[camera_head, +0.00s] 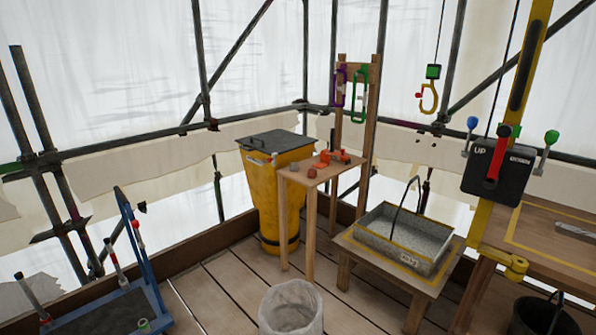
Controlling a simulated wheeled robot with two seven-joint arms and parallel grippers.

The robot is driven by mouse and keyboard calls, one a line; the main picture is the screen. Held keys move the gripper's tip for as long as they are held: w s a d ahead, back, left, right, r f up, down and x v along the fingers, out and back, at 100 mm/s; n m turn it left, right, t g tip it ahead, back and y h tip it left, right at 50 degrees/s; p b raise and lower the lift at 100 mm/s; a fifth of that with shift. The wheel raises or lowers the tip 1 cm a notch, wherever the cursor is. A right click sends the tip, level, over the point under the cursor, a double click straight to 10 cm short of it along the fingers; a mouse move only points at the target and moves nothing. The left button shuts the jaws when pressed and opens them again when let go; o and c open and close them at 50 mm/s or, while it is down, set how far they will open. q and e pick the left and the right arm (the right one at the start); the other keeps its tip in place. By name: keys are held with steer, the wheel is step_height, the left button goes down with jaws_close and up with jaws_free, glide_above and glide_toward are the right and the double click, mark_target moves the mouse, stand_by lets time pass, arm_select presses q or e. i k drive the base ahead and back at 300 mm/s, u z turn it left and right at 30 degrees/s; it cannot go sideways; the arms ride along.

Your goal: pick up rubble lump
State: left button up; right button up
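Two small lumps lie on the small wooden stand in the middle of the view. One is a reddish-grey lump (295,167) near the stand's left edge, and the other is a brown-red lump (312,173) near its front edge. They look like pieces of rubble, but they are too small to tell apart clearly. Neither of my grippers shows in the head view.
The wooden stand (318,180) also holds orange items (335,156). A yellow bin (268,195) with a dark lid stands behind it. A grey tray (405,238) sits on a low table at right. A white sack-like bin (291,308) stands in front.

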mark_target(293, 166)
steer(key=z, duration=0.55)
steer(key=i, duration=0.55)
steer(key=z, duration=0.75)
steer(key=i, duration=0.8)
steer(key=u, duration=0.15)
